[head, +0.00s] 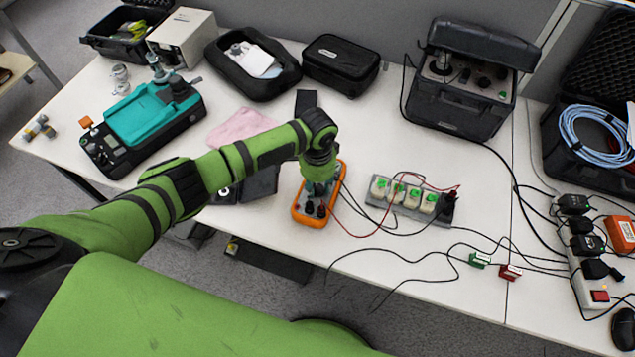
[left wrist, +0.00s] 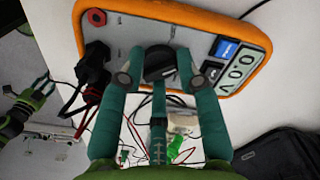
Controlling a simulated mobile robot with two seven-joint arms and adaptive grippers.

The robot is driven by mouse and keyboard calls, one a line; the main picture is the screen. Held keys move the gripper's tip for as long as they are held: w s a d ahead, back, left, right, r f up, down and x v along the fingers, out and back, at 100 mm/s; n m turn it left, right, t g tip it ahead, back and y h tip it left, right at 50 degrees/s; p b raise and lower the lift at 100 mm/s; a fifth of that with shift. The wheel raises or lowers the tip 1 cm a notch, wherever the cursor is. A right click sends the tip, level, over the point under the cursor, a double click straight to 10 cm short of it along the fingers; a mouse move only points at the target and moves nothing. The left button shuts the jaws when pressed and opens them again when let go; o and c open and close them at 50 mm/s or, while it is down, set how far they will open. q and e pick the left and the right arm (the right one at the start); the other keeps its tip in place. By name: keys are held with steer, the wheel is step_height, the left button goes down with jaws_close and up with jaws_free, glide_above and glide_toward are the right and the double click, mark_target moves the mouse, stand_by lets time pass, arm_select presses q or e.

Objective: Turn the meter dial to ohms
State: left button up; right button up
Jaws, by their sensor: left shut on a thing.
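The meter (head: 297,214) has an orange case and lies on the white table; my left gripper (head: 322,186) is over it and hides much of its face. In the left wrist view the meter (left wrist: 120,50) shows a grey face with a black round dial (left wrist: 160,60). My left gripper (left wrist: 158,72) is shut on this dial, with teal fingers around its sides. A display (left wrist: 242,70) and a blue label are to the right, a red socket to the left. I cannot read the dial's setting. Green and teal parts at the left wrist view's left edge look like my right gripper (left wrist: 28,108).
Black plugs (left wrist: 92,72) sit in the meter's sockets. A strip of white blocks with green tops (head: 405,194) lies right of the meter, with red and black leads. A teal device (head: 145,115) stands left. Cables cross the table's right front.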

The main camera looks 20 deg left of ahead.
mark_target(318, 187)
arm_select(q)
steer(key=shift+s+f, duration=0.1)
steer(key=o, duration=1.2)
steer(key=shift+c, duration=0.2)
steer(key=shift+r, duration=0.6)
step_height(318, 187, up, 11)
steer(key=shift+f, duration=0.1)
